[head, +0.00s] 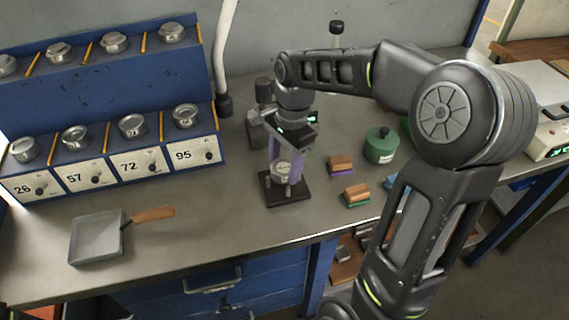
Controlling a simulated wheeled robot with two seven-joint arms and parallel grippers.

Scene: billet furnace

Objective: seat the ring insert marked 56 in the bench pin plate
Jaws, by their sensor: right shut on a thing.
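The bench pin plate (270,192) is a dark square base on the bench, below my right gripper. My right gripper (284,168) points down over the plate and is shut on a pale metal ring insert (284,169). The ring sits low between the fingers, close above or on the plate; I cannot tell whether it touches the base. Its marking is too small to read. The pins are partly hidden by the ring and fingers. My left gripper is not in view.
A blue rack (100,82) with metal pieces and drawers numbered 26, 57, 72 and 95 stands at left. A square pan (97,238) lies in front. Wooden-backed brushes (341,165) and a green canister (381,147) are right of the plate. The bench between pan and plate is clear.

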